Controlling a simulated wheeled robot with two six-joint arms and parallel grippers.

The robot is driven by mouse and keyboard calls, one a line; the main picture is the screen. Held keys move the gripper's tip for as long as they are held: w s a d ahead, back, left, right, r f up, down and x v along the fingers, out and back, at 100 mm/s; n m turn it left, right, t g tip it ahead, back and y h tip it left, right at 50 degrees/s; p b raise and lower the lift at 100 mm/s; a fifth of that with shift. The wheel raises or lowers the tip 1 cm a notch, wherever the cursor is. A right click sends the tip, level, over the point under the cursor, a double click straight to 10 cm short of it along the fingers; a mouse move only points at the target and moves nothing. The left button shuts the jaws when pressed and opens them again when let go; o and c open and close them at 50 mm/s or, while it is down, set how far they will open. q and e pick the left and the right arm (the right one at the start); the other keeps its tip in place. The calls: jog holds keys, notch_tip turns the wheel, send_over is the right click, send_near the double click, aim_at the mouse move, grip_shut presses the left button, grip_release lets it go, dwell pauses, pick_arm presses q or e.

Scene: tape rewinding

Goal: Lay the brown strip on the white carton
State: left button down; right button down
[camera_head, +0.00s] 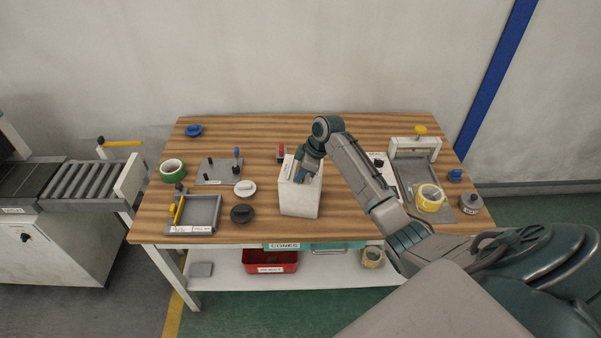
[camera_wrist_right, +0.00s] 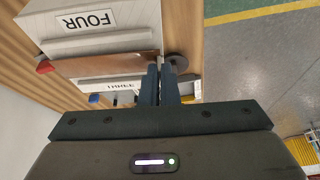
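The white carton (camera_head: 299,200) stands at the middle of the table. In the right wrist view white surfaces labelled FOUR (camera_wrist_right: 88,22) and THREE lie on either side of the brown strip (camera_wrist_right: 105,64). The strip runs across to my right gripper (camera_wrist_right: 164,75), whose fingers are close together at its right end and appear shut on it. In the head view the right gripper (camera_head: 304,174) points down at the carton's top, and the strip is too small to make out. Whether the strip touches the carton along its length is unclear. My left gripper is out of view.
A green tape roll (camera_head: 172,170), a grey tray (camera_head: 204,212) and white and black discs stand left of the carton. A small red object (camera_head: 281,152) is behind it. A yellow tape roll (camera_head: 430,197) and a white-topped frame (camera_head: 414,147) are at the right.

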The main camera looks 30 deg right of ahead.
jog(key=shift+f, duration=0.1)
jog(key=c, duration=1.4)
grip_release()
jog(key=shift+o, duration=0.2)
jog(key=shift+r+p, duration=1.1)
jog(key=shift+r, duration=2.45)
jog(key=shift+f, duration=0.1)
